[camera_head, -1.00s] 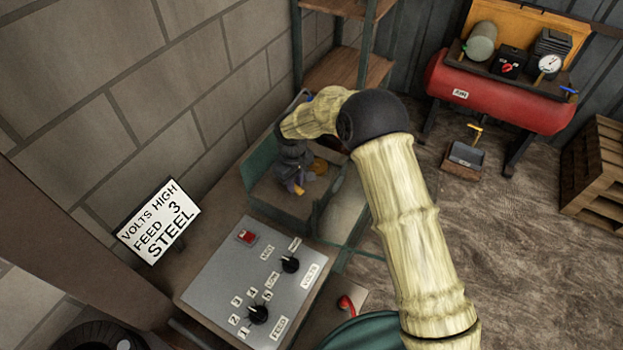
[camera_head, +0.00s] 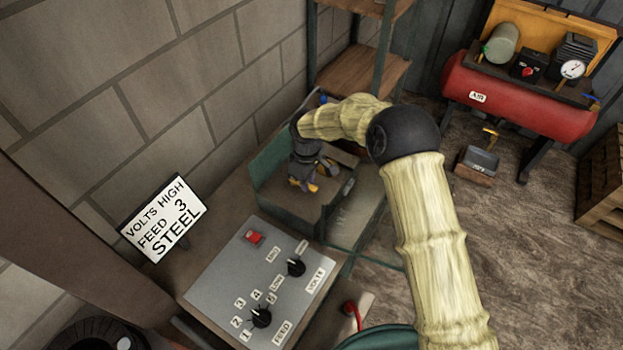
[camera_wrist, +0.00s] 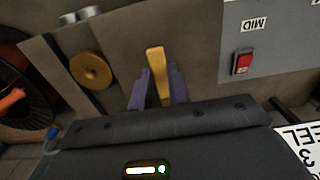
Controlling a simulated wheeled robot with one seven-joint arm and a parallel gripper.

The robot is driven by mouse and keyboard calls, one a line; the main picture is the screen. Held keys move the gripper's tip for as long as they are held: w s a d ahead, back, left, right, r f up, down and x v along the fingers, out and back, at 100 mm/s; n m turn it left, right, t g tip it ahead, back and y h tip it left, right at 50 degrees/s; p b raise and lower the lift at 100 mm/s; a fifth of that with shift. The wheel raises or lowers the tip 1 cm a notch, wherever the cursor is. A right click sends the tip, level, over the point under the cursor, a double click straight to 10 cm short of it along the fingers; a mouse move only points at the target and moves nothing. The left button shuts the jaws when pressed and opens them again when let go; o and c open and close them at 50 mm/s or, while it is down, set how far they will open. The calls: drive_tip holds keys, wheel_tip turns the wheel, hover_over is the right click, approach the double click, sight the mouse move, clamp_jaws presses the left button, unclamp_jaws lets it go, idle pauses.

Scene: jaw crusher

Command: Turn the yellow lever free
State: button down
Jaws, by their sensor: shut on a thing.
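The yellow lever (camera_wrist: 156,62) stands up between my two purple fingers in the wrist view. My gripper (camera_wrist: 158,84) is shut on it. In the head view my gripper (camera_head: 303,184) points down into the green-sided machine bed (camera_head: 284,206), and a small yellow piece of the lever (camera_head: 312,187) shows at the fingertips. The lever's lower part is hidden behind my gripper and wrist. A round brass disc (camera_wrist: 91,70) sits left of the lever in the wrist view.
A grey control panel (camera_head: 228,285) with a red switch (camera_head: 255,237) and two black knobs stands in front of the bed. A sign (camera_head: 163,219) stands at left. Shelves (camera_head: 352,72) rise behind. A red air tank (camera_head: 520,100) and pallets are at right.

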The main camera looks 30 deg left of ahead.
drive_tip(key=shift+w+a+r, duration=0.1)
drive_tip(key=shift+a+r, duration=0.05)
drive_tip(key=shift+r, duration=0.05)
drive_tip(key=c, duration=1.4)
unclamp_jaws()
drive_tip(key=shift+c, duration=0.2)
drive_tip(key=shift+o, duration=0.6)
drive_tip(key=shift+f, duration=0.15)
wheel_tip(320, 180, up, 18)
drive_tip(key=b, duration=0.2)
drive_tip(key=shift+f, duration=0.25)
